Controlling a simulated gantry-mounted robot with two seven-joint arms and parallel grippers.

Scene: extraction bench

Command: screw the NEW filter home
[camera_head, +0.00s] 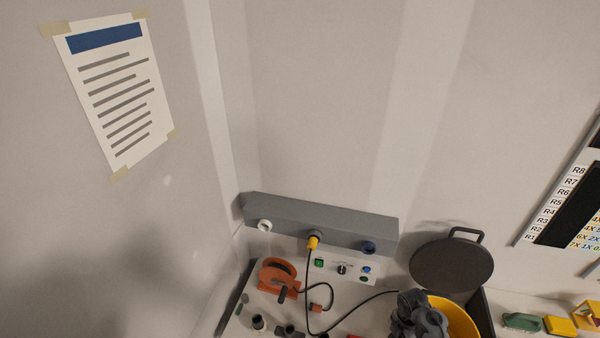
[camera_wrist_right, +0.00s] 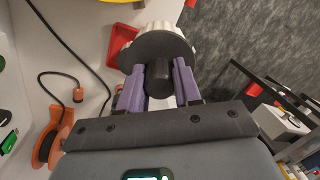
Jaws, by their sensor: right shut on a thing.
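In the right wrist view my right gripper (camera_wrist_right: 158,84) has its two purple fingers shut on the black stub of a filter (camera_wrist_right: 155,50). The filter has a broad dark round end cap and a white ribbed body behind it. Most of the ribbed body is hidden by the cap. I cannot tell from these frames whether it is the new filter or whether it touches a socket. In the head view a grey housing (camera_head: 290,214) on the bench carries a white fitting (camera_head: 265,225), a yellow plug (camera_head: 313,242) and a dark blue fitting (camera_head: 368,247). My left gripper does not show.
An orange reel (camera_head: 277,277) and a black cable lie before a small control panel (camera_head: 343,268). A dark round lid (camera_head: 452,264) stands by a yellow round container (camera_head: 458,320) at right. A red tray (camera_wrist_right: 122,40) lies beside the filter in the wrist view.

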